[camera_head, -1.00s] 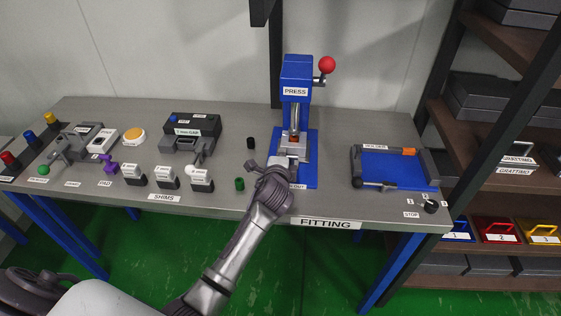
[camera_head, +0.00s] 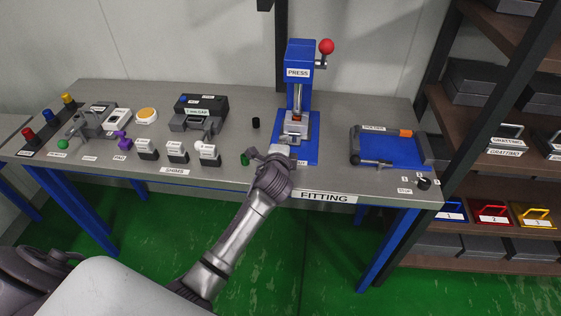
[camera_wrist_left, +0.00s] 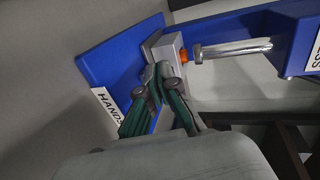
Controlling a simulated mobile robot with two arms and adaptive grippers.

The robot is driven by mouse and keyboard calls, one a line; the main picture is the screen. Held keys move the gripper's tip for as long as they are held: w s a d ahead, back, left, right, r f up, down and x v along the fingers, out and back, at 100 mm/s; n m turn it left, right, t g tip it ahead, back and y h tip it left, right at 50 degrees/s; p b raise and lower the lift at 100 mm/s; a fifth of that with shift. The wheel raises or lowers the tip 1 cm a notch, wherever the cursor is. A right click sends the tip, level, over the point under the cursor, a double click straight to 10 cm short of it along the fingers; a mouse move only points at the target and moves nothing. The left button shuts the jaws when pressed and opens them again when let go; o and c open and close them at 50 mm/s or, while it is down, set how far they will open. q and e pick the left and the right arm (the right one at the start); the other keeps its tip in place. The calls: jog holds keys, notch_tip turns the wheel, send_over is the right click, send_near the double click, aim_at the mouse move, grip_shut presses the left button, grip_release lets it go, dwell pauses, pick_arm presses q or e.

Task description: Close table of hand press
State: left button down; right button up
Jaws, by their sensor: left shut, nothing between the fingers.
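The blue hand press (camera_head: 299,72) with a red ball on its lever (camera_head: 326,47) stands upright on a blue base plate (camera_head: 309,152) at the back of the bench. Its grey table (camera_head: 302,124) sits under the ram, with an orange part on it. My left gripper (camera_head: 279,150) is at the front of the table, fingers together and empty. In the left wrist view, my left gripper (camera_wrist_left: 152,75) is at the grey table (camera_wrist_left: 168,52), seemingly touching its front; the ram (camera_wrist_left: 232,49) is beside the orange part. My right gripper is not in view.
A blue fixture tray (camera_head: 392,152) lies to the right. Small labelled shims (camera_head: 177,153) stand along the front left. A black cylinder (camera_head: 256,123) and a green one (camera_head: 245,159) stand left of the press. A shelf (camera_head: 500,140) is at the right.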

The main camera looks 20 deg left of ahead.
pick_arm(q)
jog(key=shift+s+d+r, duration=0.1)
jog(key=shift+s+d, duration=0.05)
jog(key=shift+s, duration=0.7)
jog(key=shift+v, duration=1.1)
jog(key=v, duration=0.3)
jog(key=shift+s+r, duration=0.1)
jog(key=shift+s, duration=0.25)
jog(key=shift+s+f, duration=0.25)
jog(key=s+d+f+n+g+h, duration=0.1)
jog(key=s+f+n+g, duration=0.25)
jog(key=s, duration=0.65)
jog(key=s+f+n+g+h, duration=0.25)
jog(key=s+n+g, duration=0.2)
jog(key=s, duration=0.55)
jog(key=s+d+f+n+g+h, duration=0.1)
jog(key=s+f+n+g, duration=0.3)
jog(key=s, duration=0.6)
notch_tip(320, 180, down, 26)
jog(key=s, duration=0.1)
jog(key=s+a+f+g, duration=0.1)
jog(key=s+a+f, duration=0.2)
jog(key=s+f, duration=1.3)
jog(key=shift+s, duration=0.5)
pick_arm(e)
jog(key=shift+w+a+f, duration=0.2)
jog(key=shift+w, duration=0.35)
